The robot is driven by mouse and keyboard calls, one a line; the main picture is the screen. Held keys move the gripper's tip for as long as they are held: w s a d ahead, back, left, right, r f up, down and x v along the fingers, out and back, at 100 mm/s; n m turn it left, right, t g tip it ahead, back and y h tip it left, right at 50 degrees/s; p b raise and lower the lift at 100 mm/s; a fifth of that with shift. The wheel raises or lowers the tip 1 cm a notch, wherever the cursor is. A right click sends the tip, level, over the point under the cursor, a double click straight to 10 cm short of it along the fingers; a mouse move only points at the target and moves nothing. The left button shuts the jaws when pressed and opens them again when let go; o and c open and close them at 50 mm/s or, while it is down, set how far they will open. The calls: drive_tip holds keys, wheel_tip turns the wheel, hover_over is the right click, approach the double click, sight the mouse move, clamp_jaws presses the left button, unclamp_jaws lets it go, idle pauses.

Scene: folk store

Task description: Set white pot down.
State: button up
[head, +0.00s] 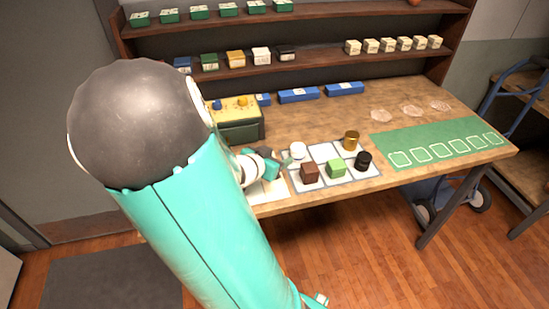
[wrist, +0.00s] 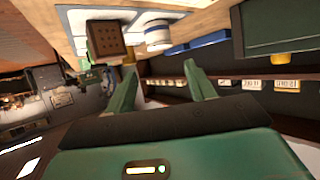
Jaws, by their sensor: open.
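The white pot (head: 298,150) stands on a pale gridded mat (head: 323,153), toward its back left, behind a brown box (head: 310,173). In the wrist view the white pot (wrist: 158,35) shows beyond the fingertips, with the brown box (wrist: 108,38) beside it. My gripper (wrist: 160,68) is open, with its two green fingers spread and nothing between them. In the head view my gripper (head: 284,158) is at the left edge of the mat, close to the white pot and partly hidden by my arm.
A green box (head: 336,169), black pot (head: 363,161) and gold pot (head: 351,141) share the mat. Blue boxes (head: 298,95) line the back. A green mat with outlined squares (head: 435,128) lies empty at right. Stocked shelves (head: 310,60) rise behind.

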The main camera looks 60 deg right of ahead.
drive_tip(key=w+a+n+t+y, duration=0.1)
drive_tip(key=w+a+t, duration=0.1)
drive_tip(key=w, duration=0.1)
drive_tip(key=w+a+n+t+y, duration=0.1)
drive_tip(key=w+a+t, duration=0.1)
drive_tip(key=w+a, duration=0.1)
drive_tip(key=w+a+n+t+y, duration=0.1)
drive_tip(key=w+a+t, duration=0.1)
drive_tip(key=w+a, duration=0.1)
drive_tip(key=shift+w+y, duration=0.3)
drive_tip(key=shift+w, duration=0.5)
drive_tip(key=w+a+r+n+t+y, duration=0.2)
drive_tip(key=w+a+r+n+y, duration=0.15)
drive_tip(key=a, duration=0.45)
drive_tip(key=w+a+r+n+t+y, duration=0.3)
drive_tip(key=w+a+y, duration=0.1)
drive_tip(key=a, duration=0.5)
drive_tip(key=s+a+r+n+g+y, duration=0.1)
drive_tip(key=s+a+r+n+y, duration=0.3)
drive_tip(key=a, duration=0.5)
drive_tip(key=s+a+r+n+g+h, duration=0.1)
drive_tip(key=s+a+r+n, duration=0.1)
drive_tip(key=s, duration=0.3)
drive_tip(key=s+a+r+n+g+h, duration=0.1)
drive_tip(key=s+a+r+n+g, duration=0.1)
drive_tip(key=s, duration=0.3)
drive_tip(key=shift+s+a+r+n, duration=0.3)
drive_tip(key=shift+a+n, duration=0.2)
drive_tip(key=shift+n, duration=0.35)
